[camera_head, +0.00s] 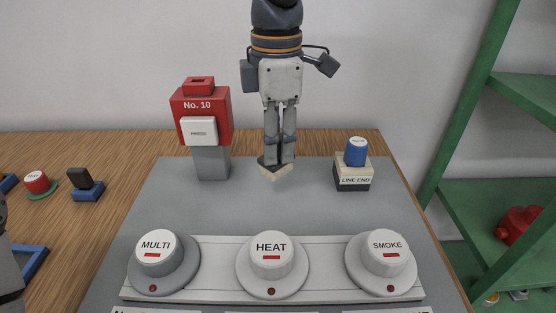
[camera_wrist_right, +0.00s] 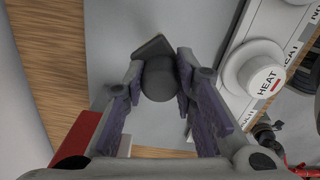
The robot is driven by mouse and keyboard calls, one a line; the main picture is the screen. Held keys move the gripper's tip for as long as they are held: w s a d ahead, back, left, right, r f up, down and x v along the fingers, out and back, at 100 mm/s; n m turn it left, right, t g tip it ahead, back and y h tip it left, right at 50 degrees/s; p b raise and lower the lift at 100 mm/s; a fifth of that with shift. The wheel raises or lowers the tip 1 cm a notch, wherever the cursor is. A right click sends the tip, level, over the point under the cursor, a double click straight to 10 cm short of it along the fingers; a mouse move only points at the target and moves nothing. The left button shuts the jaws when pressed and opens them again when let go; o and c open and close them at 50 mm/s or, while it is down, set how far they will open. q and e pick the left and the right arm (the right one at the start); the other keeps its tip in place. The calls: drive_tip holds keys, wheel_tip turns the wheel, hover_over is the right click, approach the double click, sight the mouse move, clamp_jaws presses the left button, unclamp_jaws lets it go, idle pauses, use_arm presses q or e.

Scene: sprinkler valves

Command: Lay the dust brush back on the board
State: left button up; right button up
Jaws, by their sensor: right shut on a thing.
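My right gripper (camera_head: 279,160) hangs straight down over the far middle of the grey board (camera_head: 310,210). It is shut on the dust brush (camera_head: 275,173), whose dark block and cream underside show just below the fingertips. In the right wrist view the brush (camera_wrist_right: 157,78) is a dark block with a rounded grip between the two purple-padded fingers. The fingers hide part of it. I cannot tell whether its underside touches the board. A grey part of my left arm shows at the left edge of the head view; its fingers cannot be made out.
A red No. 10 box (camera_head: 202,110) on a grey post stands left of the brush. A LINE END block (camera_head: 353,179) with a blue knob stands right. MULTI, HEAT (camera_head: 271,257) and SMOKE dials line the front. A green shelf (camera_head: 500,180) is at right. The board between is clear.

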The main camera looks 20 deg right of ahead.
sight(279, 162)
drive_tip(key=shift+w+d+f, duration=0.15)
drive_tip(key=shift+w+f, duration=0.2)
drive_tip(key=shift+f, duration=0.15)
drive_tip(key=shift+w+d+f, duration=0.15)
drive_tip(key=shift+w+f, duration=0.15)
drive_tip(key=shift+f, duration=0.2)
drive_tip(key=shift+w+d+f, duration=0.1)
drive_tip(key=shift+w+f, duration=0.05)
drive_tip(key=shift+f, duration=0.75)
drive_tip(key=shift+w+d+f, duration=0.1)
drive_tip(key=shift+f, duration=0.75)
drive_tip(key=o, duration=1)
drive_tip(key=shift+f, duration=0.2)
wheel_tip(279, 162, up, 12)
drive_tip(key=shift+r, duration=0.25)
